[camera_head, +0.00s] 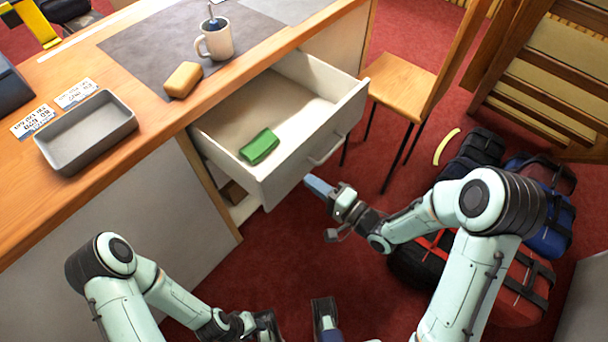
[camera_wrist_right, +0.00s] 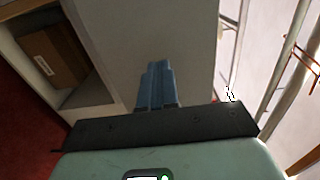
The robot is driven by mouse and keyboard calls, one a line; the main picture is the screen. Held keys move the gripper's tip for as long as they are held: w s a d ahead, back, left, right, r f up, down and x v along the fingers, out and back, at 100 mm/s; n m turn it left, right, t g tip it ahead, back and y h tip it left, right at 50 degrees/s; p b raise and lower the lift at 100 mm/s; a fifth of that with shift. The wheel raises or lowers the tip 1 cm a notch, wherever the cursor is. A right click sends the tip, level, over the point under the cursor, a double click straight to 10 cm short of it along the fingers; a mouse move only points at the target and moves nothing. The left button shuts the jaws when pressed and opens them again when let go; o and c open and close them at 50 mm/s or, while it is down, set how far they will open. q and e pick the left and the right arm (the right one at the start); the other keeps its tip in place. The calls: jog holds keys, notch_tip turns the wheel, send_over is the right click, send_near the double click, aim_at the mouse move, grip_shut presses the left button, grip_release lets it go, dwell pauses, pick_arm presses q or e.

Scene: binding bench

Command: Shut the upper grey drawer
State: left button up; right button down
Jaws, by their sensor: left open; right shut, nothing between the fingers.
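The upper grey drawer (camera_head: 274,178) is pulled out of the bench in the head view, with its bar handle (camera_head: 326,151) on the front panel. A green block-like item (camera_head: 260,147) lies inside it. My right gripper (camera_head: 317,186) is shut and empty, just outside the lower part of the drawer front. In the right wrist view its blue fingers (camera_wrist_right: 157,83) point at a plain grey panel (camera_wrist_right: 160,35); I cannot tell whether they touch it. My left gripper (camera_head: 296,318) is open and empty, low at the bottom edge of the head view, away from the drawer.
On the bench top (camera_head: 150,150) are a grey tray (camera_head: 86,132), a tan block (camera_head: 183,80) and a mug (camera_head: 215,42). Below the drawer an open compartment holds a cardboard box (camera_wrist_right: 55,55). A wooden chair (camera_head: 400,85) stands right of the drawer; bags (camera_head: 480,150) lie beyond.

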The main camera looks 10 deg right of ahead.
aim_at(295, 170)
jog(key=shift+x, duration=1.75)
